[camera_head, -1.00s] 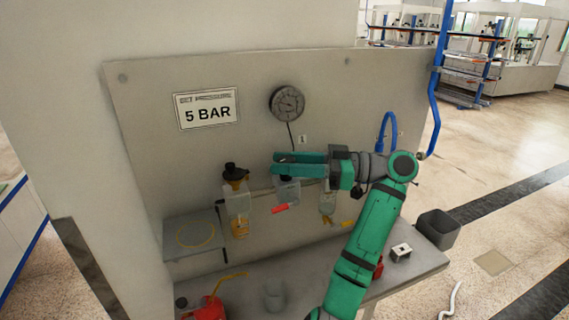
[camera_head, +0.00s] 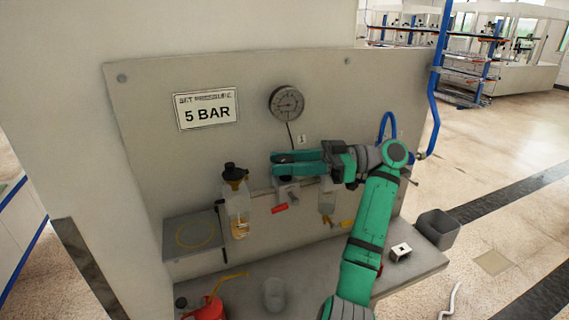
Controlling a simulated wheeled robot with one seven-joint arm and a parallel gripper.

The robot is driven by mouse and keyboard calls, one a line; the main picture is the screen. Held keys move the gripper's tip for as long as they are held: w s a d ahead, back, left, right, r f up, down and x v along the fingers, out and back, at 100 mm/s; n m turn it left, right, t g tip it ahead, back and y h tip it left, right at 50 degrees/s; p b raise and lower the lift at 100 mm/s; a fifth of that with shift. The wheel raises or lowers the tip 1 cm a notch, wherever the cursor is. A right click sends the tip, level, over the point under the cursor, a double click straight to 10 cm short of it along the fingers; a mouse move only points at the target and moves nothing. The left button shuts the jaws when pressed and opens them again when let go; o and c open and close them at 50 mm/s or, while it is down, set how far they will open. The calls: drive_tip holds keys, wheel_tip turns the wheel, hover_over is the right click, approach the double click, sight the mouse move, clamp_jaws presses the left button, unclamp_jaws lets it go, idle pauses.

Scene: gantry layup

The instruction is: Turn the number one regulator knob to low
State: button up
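The number one regulator (camera_head: 287,188) is on the grey panel below the small label "1" (camera_head: 302,139) and the round pressure gauge (camera_head: 286,103). Its body shows just below my gripper's fingers. My gripper (camera_head: 279,164) reaches in from the right with its green fingers pointing left, over the top of the regulator. The fingers cover most of the knob, so its setting is hidden. I cannot tell whether they grip it. The gauge's needle is too small to read surely. A sign (camera_head: 207,109) reads "SET PRESSURE 5 BAR".
A bottle unit with a black top (camera_head: 236,200) hangs left of the regulator, and another clear bowl (camera_head: 327,200) to its right. A red lever (camera_head: 279,209) sits below.

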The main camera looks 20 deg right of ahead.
drive_tip(key=shift+o, duration=1.1)
drive_tip(key=v, duration=0.7)
drive_tip(key=shift+d, duration=0.25)
